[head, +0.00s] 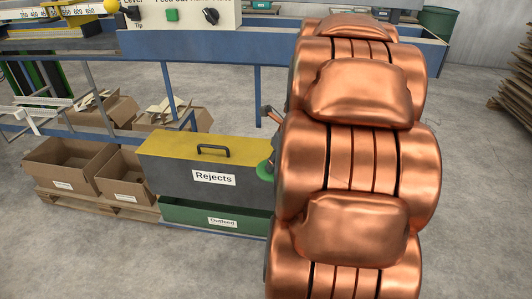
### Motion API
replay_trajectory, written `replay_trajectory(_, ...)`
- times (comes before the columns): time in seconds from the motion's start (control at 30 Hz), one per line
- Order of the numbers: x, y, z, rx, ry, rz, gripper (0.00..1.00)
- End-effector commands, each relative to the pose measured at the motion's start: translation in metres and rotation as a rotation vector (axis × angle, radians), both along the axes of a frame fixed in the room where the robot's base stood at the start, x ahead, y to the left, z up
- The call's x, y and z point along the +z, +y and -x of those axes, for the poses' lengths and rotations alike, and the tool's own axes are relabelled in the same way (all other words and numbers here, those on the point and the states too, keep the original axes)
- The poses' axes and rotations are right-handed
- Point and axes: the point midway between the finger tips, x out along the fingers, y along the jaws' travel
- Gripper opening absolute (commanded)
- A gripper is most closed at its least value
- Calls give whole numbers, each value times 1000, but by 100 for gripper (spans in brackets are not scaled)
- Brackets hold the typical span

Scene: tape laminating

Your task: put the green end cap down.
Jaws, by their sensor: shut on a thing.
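The green end cap (264,171) shows as a small green disc at the left edge of my copper arm, in front of the right end of the Rejects box. My gripper (270,162) is mostly hidden behind my arm. Only a small part of it shows beside the cap, and it is shut on the cap. The cap's right side is hidden. From this one view I cannot tell how far the cap is from the box or from any surface below it.
The grey Rejects box (190,178) has a yellow lid (165,144) with a black handle. Below it is a green Outfeed bin (185,213). Open cardboard boxes (62,178) stand on a pallet at left. A blue machine frame (210,48) runs behind. Grey floor is clear in front.

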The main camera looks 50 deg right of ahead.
Motion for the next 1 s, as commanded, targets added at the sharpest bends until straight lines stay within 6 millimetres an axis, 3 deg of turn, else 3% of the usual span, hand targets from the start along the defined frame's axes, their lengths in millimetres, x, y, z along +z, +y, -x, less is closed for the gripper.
replay_trajectory(0.17, -1, -8, -8, -23, 1, -2, 0)
replay_trajectory(1.0, -11, -82, -100, -19, -2, 2, 0)
